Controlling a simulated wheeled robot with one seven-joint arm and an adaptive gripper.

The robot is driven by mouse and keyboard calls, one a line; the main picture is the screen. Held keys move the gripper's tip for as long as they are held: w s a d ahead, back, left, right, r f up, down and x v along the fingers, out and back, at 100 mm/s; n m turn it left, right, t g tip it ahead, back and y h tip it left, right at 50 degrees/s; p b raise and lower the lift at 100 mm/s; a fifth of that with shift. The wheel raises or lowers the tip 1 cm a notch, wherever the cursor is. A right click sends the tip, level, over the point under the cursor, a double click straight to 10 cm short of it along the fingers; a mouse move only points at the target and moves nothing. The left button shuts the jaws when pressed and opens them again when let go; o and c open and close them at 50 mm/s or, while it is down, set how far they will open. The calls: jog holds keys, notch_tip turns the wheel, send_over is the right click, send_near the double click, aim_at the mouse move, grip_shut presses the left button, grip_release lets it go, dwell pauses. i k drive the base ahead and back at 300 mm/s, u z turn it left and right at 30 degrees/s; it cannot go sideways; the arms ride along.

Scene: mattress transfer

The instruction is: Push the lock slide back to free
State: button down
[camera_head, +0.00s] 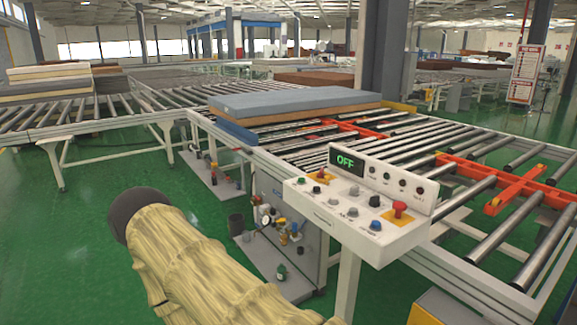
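I cannot make out a lock slide for certain. A white control panel (377,238) with a lit green "OFF" display (346,161) stands at centre right, with several buttons and red knobs on yellow plates. Below and left of it, a cluster of small fittings with a gauge (266,221) and yellow, red and black parts sits by a grey cabinet (300,235); details are too small to tell. My arm, in a yellowish wrinkled cover, crosses the lower left and ends in a dark round part. No gripper fingers show.
A roller conveyor (470,150) with orange crossbars runs behind the panel. A grey-blue mattress (290,102) lies on it. Another roller line (100,110) with stacked mattresses (50,80) is at the left. Green floor at the left is clear.

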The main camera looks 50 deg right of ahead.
aim_at(326, 182)
jog(key=z, duration=0.25)
jog(key=i, duration=0.8)
jog(key=z, duration=1.05)
jog(key=i, duration=0.4)
jog(key=z, duration=0.55)
